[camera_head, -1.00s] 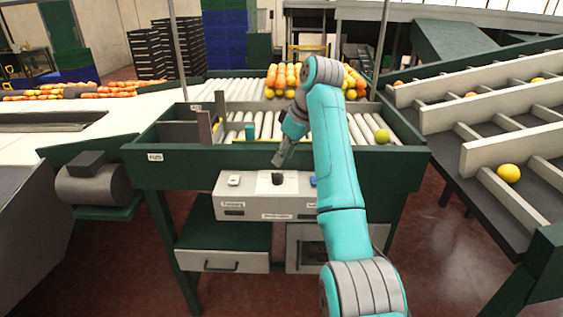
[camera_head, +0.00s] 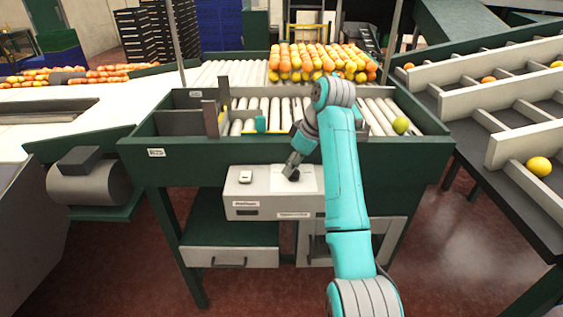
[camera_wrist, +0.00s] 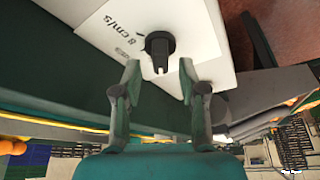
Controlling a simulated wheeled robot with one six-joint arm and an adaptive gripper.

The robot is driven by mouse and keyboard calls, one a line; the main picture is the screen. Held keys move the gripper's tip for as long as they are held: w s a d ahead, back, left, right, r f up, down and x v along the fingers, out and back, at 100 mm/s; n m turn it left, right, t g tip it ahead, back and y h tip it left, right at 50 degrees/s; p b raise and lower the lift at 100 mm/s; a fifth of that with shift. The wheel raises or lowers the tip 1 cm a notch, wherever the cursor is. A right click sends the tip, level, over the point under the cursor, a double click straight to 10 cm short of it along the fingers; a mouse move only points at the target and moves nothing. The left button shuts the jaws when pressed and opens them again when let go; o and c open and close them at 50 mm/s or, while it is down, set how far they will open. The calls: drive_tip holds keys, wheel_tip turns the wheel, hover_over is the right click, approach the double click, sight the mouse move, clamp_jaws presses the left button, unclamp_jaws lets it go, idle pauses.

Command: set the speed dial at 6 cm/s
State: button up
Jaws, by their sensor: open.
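The black speed dial (camera_wrist: 160,46) sits on a pale control panel (camera_wrist: 95,18) in the wrist view. The printing beside it reads "8 cm/s", with a smaller mark that I cannot read. The knob's grip bar points down in that picture, toward my gripper. My gripper (camera_wrist: 159,76) is open, with one finger on each side of the bar's near end and gaps showing. In the head view my gripper (camera_head: 292,170) is over the dial on the control box (camera_head: 255,205) and hides most of it.
A white switch (camera_head: 245,177) is on the box, left of the dial. The green frame (camera_head: 220,150) of the roller table rises right behind the box. A greenish fruit (camera_head: 401,125) lies on the rollers at right. Drawers (camera_head: 230,257) are below.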

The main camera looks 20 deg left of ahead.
drive_tip(key=shift+a+f, duration=0.25)
drive_tip(key=shift+f, duration=0.2)
clamp_jaws()
drive_tip(key=shift+m, duration=0.4)
drive_tip(key=m+t, duration=0.1)
drive_tip(key=m, duration=0.1)
drive_tip(key=m+t+h, duration=0.1)
drive_tip(key=m, duration=0.2)
drive_tip(key=shift+w, duration=0.15)
drive_tip(key=m+h, duration=0.1)
drive_tip(key=m, duration=0.2)
drive_tip(key=m+t+h, duration=0.1)
drive_tip(key=m, duration=0.2)
drive_tip(key=shift+w+d+f, duration=0.1)
drive_tip(key=shift+d, duration=0.1)
unclamp_jaws()
